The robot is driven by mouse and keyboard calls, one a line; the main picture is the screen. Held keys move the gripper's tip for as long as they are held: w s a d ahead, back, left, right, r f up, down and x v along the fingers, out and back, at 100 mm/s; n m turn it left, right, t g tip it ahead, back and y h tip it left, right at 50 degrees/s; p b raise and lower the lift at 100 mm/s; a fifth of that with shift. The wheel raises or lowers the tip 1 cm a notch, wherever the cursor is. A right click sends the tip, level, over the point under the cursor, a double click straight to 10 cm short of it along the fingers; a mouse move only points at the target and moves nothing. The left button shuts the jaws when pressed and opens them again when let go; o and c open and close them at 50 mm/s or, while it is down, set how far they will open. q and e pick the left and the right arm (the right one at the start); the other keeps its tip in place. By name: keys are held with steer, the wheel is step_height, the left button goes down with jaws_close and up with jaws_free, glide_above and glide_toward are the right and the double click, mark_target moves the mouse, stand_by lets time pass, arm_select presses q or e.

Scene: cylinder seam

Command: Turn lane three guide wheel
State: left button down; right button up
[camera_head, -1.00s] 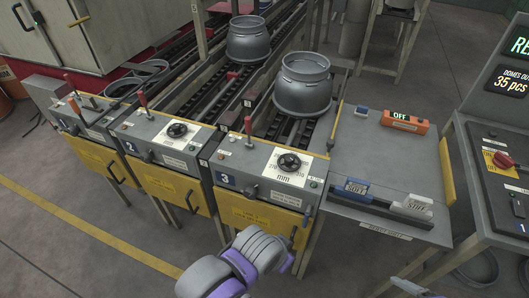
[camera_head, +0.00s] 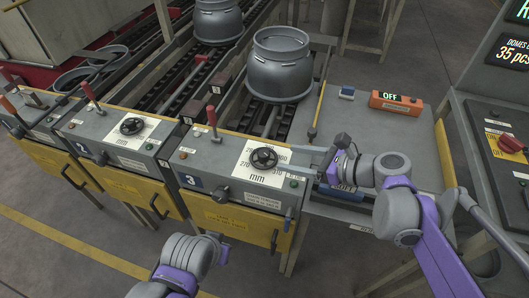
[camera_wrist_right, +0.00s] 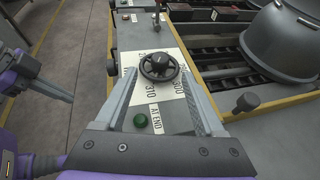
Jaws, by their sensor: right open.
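The lane three guide wheel (camera_head: 264,158) is a small black handwheel on a white scale plate marked mm, on top of the grey box labelled 3. It also shows in the right wrist view (camera_wrist_right: 159,66), ahead of and between the fingers. My right gripper (camera_head: 293,159) comes in from the right with its fingers pointing at the wheel. In the right wrist view the right gripper (camera_wrist_right: 162,88) is open, with a finger on each side below the wheel; I cannot tell whether they touch it. My left arm shows at the bottom of the head view, but its fingers are not clear there.
A red-knobbed lever (camera_head: 212,122) stands left of the wheel. A green button (camera_wrist_right: 140,121) sits near the fingers. A grey dome (camera_head: 280,65) stands on the lane behind.

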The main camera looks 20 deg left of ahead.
mark_target(266, 153)
steer(key=b+x, duration=0.1)
steer(key=x, duration=0.7)
steer(key=shift+f, duration=0.1)
steer(key=shift+c, duration=0.2)
jaws_close()
